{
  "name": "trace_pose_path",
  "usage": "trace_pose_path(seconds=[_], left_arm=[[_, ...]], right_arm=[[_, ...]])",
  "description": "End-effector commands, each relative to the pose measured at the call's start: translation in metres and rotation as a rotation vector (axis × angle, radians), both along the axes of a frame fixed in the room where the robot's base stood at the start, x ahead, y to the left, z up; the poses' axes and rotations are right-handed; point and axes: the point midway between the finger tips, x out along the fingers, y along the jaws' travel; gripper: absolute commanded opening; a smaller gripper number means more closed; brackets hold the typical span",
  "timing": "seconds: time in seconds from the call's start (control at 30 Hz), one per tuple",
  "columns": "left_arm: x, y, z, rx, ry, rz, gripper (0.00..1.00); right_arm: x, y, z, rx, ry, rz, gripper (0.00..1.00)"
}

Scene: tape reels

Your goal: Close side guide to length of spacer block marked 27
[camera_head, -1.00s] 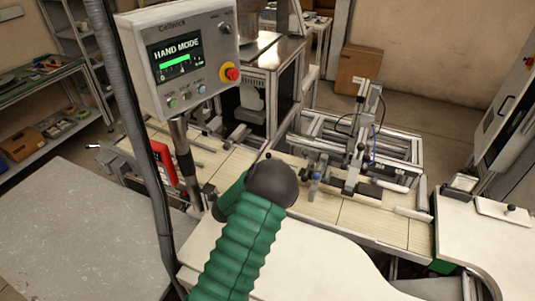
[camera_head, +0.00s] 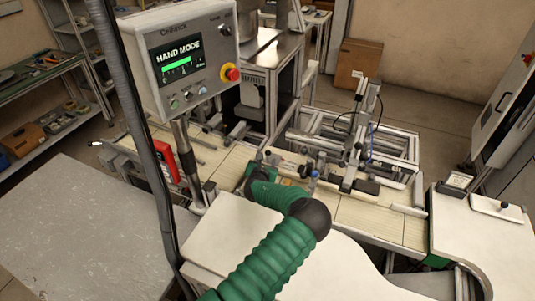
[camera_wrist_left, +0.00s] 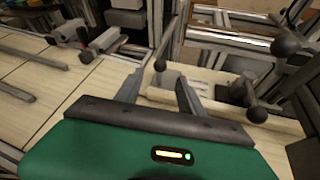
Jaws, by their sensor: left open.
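My left arm reaches over the pale conveyor bed (camera_head: 350,212) in the head view. A dark ball knob (camera_wrist_left: 160,65) on a thin rod shows beyond the gap. Another ball-ended lever (camera_wrist_left: 257,113) stands to the right. No marking 27 is readable. My right gripper is out of view.
A control panel (camera_head: 190,55) reading HAND MODE stands on a post at the left. A red device (camera_head: 163,160) sits beside the post. A metal frame (camera_head: 400,150) stands behind the bed. A white table (camera_head: 490,235) is at the right.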

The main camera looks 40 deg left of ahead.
Motion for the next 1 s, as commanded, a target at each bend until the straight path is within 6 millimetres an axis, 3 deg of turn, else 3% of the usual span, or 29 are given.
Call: trace_pose_path(seconds=[0.3,0.7,1.0], left_arm=[[0.044,0.030,-0.022,-0.002,-0.001,0.001,0.46],[0.052,0.034,-0.026,-0.002,-0.002,0.001,0.46],[0.052,0.034,-0.025,-0.003,-0.002,0.000,0.07]], right_arm=[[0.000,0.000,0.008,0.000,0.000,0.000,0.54],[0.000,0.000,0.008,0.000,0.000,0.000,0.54],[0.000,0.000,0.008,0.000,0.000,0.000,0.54]])
